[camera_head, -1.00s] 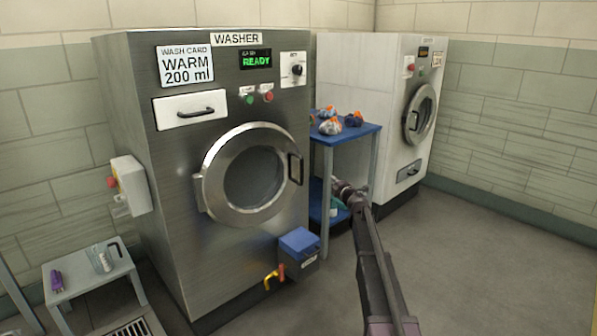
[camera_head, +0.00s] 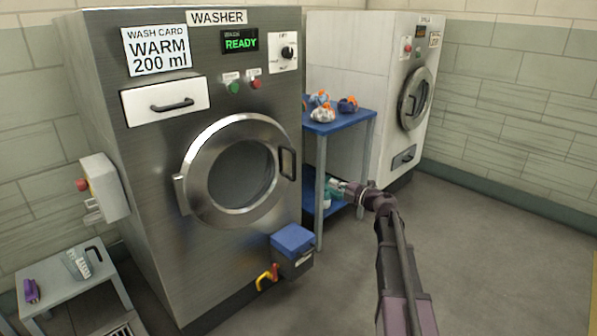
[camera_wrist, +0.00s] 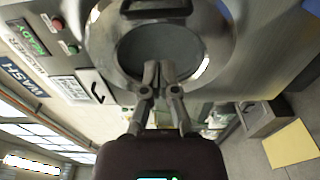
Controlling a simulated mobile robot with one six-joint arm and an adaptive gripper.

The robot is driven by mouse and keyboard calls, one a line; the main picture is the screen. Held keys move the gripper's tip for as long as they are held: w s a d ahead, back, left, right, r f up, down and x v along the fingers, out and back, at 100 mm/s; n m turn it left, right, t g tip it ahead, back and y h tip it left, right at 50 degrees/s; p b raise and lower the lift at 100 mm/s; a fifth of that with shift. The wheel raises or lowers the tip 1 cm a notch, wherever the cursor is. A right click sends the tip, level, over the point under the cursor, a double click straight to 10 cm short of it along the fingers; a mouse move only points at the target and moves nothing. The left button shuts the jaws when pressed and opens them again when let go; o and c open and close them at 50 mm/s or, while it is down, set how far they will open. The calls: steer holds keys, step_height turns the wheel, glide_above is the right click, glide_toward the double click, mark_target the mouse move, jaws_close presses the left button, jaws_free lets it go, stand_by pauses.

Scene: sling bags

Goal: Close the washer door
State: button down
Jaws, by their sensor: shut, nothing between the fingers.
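The washer (camera_head: 130,210) is a steel cabinet with a green READY display. Its round door (camera_head: 205,205) has a metal ring, dark glass and a black handle (camera_head: 287,163) on the right, with the hinge on the left. The door lies against the front or very near it; I cannot tell whether it is latched. In the wrist view the door (camera_wrist: 205,65) fills the upper middle. My gripper (camera_head: 337,186) is right of the door in the head view, apart from it. In the wrist view my gripper (camera_wrist: 158,70) has its fingers together and empty, overlapping the door's edge.
A blue-topped table (camera_head: 345,124) with several grey and orange bundles (camera_head: 322,112) stands right of the washer. A blue-lidded box (camera_head: 292,252) sticks out low on the washer front. A low grey stand (camera_head: 65,285) is at left. Floor at the right is clear.

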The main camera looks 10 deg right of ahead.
steer(key=shift+w+a, duration=0.1)
steer(key=shift+a, duration=0.15)
steer(key=x, duration=1.4)
steer(key=shift+a+f, duration=0.1)
steer(key=shift+a, duration=0.05)
